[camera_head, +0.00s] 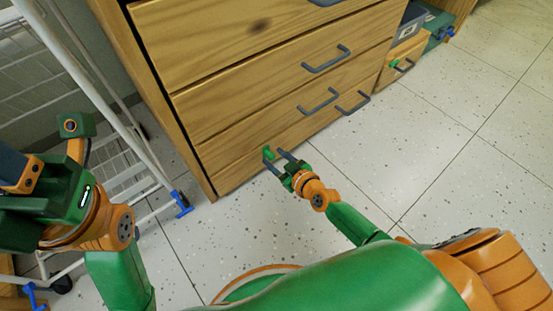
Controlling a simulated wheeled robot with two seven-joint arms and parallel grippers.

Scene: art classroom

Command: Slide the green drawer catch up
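The green drawer catch (268,154) is a small upright green piece on the front of the lowest drawer (235,160), near its lower left. My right gripper (276,160) is at the catch with its two dark fingers apart. The fingertips reach close to the drawer front, one on each side of the catch or nearly so. Whether they touch it I cannot tell. My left arm's wrist (75,205) is at the left edge, away from the cabinet, and its fingers cannot be made out.
The wooden cabinet (215,40) has several drawers with grey bar handles (326,59). A white wire rack (100,95) with blue-braked wheels stands at the left. A smaller drawer unit with bins (407,50) is at the upper right. The speckled tile floor (430,150) is clear at the right.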

